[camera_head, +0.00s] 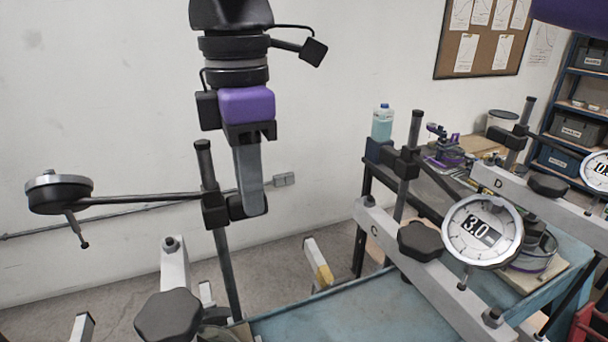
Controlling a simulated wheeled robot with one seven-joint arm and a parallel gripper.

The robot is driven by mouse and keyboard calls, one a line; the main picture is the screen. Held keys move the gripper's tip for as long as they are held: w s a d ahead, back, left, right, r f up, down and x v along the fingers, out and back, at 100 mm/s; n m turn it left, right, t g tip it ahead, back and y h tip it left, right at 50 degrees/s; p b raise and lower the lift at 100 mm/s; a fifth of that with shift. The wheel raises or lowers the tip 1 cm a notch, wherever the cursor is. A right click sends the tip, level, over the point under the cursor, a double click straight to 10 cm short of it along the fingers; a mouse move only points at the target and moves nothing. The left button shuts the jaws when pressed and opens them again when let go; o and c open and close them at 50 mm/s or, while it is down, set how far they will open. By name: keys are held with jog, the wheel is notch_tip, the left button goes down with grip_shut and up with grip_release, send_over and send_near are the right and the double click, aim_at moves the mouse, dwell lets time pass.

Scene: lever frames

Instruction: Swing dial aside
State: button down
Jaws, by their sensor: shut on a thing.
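The near dial (58,192) is a dark round gauge seen edge-on at the left, its short stem pointing down. It sits at the end of a thin dark arm (140,199) that runs left from a black clamp (213,208) on an upright post (205,165). My gripper (250,208) comes down from above beside the post, with grey fingers and a purple body. It is shut at the dial arm's clamp end, right of the post. The fingers hide part of the exact contact. The dial's face and reading are not visible.
A black knob (168,315) stands below the post. Frame C (432,270), right, carries a dial reading 3.0 (483,231); frame D (525,190) stands behind it. A blue tabletop (340,308) lies between. A bottle (382,122) stands on the back bench. Open floor shows left.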

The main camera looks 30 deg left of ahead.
dwell(0.3)
jog(key=c, duration=1.2)
grip_release()
jog(key=shift+c, duration=0.2)
